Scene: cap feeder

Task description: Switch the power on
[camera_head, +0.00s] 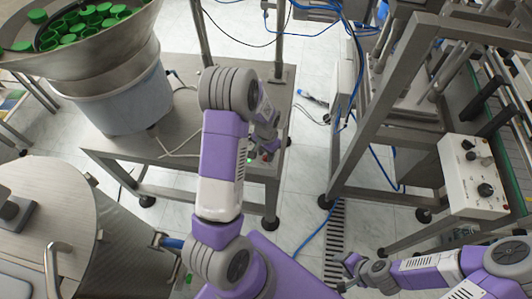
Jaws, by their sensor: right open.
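My left arm reaches up the middle of the head view, and its gripper (262,147) is low over the front right corner of the metal table. Small green and red buttons (264,157) show right beside its fingertips on a control unit there. My own gripper and arm hide much of that unit, and I cannot tell whether they touch. The left fingers are too small and overlapped to read. My right gripper (347,270) is at the bottom right, open and empty, low and away from the table.
A feeder bowl (88,62) with several green caps stands on the metal table (120,152). A round steel container (120,245) is at lower left. A white control box (474,176) with black knobs is mounted on the frame at right. Cables cross the floor between the stands.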

